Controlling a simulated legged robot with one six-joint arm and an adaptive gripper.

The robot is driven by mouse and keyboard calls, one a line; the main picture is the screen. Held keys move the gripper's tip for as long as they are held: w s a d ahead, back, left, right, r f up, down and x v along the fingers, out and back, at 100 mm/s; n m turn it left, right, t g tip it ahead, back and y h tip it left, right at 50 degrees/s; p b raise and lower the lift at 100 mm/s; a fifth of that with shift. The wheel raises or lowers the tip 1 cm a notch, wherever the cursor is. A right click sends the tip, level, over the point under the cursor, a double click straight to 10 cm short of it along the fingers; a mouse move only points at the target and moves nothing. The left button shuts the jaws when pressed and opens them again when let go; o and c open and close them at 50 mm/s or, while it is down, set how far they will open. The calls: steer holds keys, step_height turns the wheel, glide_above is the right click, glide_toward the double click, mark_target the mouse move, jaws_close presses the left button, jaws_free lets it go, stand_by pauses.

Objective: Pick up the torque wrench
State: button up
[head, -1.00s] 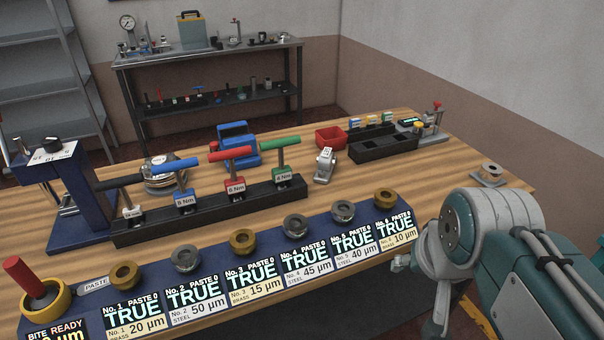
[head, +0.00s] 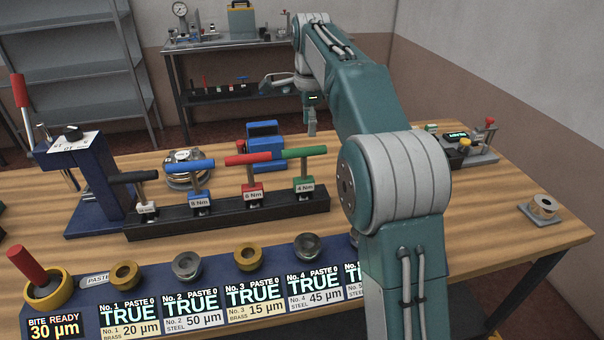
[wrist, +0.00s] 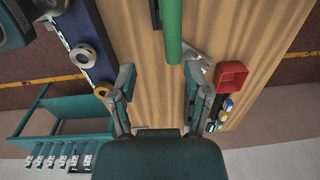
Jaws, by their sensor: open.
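Several T-handled torque wrenches stand in a black rack (head: 240,215). Their handles are black (head: 133,177), blue (head: 190,166), red (head: 248,160) and green (head: 303,152). The green one has a 4 Nm label; the red and blue ones read 6 Nm and 8 Nm. My gripper (wrist: 158,75) is open and empty. In the head view it hangs above and behind the green wrench, apart from it.
A blue strip (head: 215,292) with several rings and displays runs along the table's front. A blue stand (head: 98,185) is left of the rack, a blue object (head: 264,145) behind it. A red bin (wrist: 231,76) is near the gripper. My arm hides the table's right middle.

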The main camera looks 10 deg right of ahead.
mark_target(304, 160)
steer(key=shift+w+d+f+m, duration=0.1)
steer(key=shift+w+f+m, duration=0.65)
steer(key=shift+w, duration=0.25)
steer(key=shift+w+d+f, duration=0.1)
steer(key=shift+d+f, duration=0.05)
steer(key=shift+f, duration=0.05)
step_height(304, 160, down, 4)
steer(key=shift+d+f, duration=0.15)
steer(key=shift+f, duration=0.1)
steer(key=f, duration=0.1)
steer(key=a+f, duration=0.1)
steer(key=f, duration=0.3)
steer(key=shift+a, duration=0.3)
steer(key=shift+f, duration=0.5)
jaws_close()
